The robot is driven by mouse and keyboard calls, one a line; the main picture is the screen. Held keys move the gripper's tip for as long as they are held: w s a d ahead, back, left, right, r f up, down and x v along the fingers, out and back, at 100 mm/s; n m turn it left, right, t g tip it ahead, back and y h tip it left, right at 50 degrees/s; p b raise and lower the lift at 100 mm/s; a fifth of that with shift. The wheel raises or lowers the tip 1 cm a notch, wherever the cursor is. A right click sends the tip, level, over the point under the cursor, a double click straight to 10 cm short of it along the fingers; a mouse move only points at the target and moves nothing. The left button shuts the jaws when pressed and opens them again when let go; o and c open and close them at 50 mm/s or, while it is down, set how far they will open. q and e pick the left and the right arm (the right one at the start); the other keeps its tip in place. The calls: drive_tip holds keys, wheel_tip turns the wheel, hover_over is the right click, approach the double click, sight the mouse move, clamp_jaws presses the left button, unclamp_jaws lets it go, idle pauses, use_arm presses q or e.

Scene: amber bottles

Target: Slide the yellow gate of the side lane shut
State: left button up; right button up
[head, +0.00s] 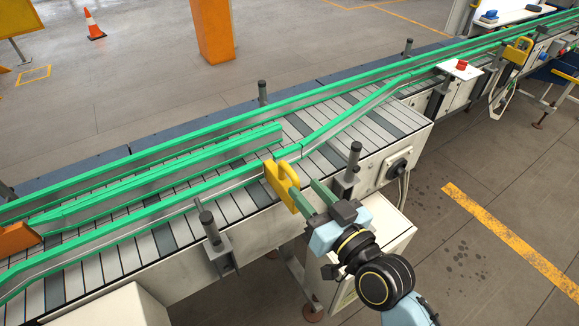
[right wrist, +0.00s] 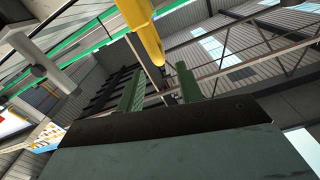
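The yellow gate (head: 279,185), a plate with a loop handle, stands at the near edge of the conveyor, beside the near green rail. It also shows at the top of the right wrist view (right wrist: 143,32). My right gripper (head: 307,190) is just to the right of the gate. Its two green fingers are apart with nothing between them, and in the right wrist view the yellow handle is beyond the fingertips (right wrist: 157,66). Whether a finger touches the handle cannot be told. The gate's lower part and track are hidden. My left gripper is not in view.
Green-topped rails (head: 160,164) divide the slatted conveyor (head: 225,205) into lanes. Dark posts (head: 354,160) and a bracket (head: 216,242) stand along its near side. An orange part (head: 18,238) sits at the left edge. Another yellow handle (head: 517,50) is far right. No bottles show.

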sight(297, 179)
drive_tip(key=x, duration=0.7)
drive_tip(key=shift+w, duration=0.15)
clamp_jaws()
